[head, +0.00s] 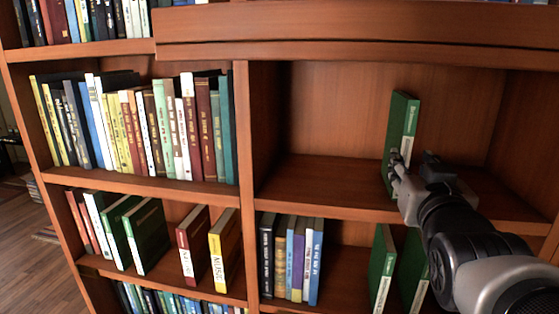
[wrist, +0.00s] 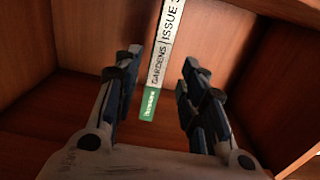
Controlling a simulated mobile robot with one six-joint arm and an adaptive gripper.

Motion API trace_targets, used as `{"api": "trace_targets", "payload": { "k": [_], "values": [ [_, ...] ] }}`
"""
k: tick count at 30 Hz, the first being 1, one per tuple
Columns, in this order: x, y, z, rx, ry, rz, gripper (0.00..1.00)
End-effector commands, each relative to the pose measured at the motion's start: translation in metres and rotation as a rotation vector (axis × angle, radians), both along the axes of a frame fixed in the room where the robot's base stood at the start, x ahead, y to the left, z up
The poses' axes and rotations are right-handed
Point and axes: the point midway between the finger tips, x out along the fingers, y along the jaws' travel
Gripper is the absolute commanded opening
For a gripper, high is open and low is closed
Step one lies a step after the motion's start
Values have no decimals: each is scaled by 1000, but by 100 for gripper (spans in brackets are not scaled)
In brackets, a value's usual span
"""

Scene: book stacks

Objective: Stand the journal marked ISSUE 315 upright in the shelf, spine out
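A green journal (head: 400,135) with a white label stands upright in the upper right compartment of the shelf (head: 330,190), its spine facing out. In the wrist view its spine (wrist: 166,52) reads GARDENS and ISSUE 3; the rest of the number is cut off at the top edge. My gripper (head: 412,165) is at the lower front of the journal. In the wrist view my gripper (wrist: 160,64) is open, with one finger on each side of the spine and a gap visible to the right finger. The left fingertip is close to the spine; contact there is unclear.
The compartment is otherwise empty, with bare board left of the journal. A wooden divider (head: 243,140) separates it from a full row of books (head: 135,125). Below stand several books (head: 290,260) and green journals (head: 381,270). A thick wooden ledge (head: 350,30) overhangs above.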

Motion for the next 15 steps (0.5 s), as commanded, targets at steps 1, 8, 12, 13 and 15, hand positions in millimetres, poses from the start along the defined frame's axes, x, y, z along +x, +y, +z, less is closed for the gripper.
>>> {"api": "trace_targets", "payload": {
  "k": [1, 8, 12, 13, 15],
  "values": [
    [-3, 2, -2, 2, 9, 2, 38],
    [-36, 43, -77, 73, 308, 56, 38],
    [-92, 83, -151, 124, 626, 123, 38],
    [-107, 91, -165, 133, 692, 139, 38],
    [-141, 106, -192, 146, 834, 172, 38]
  ]
}}
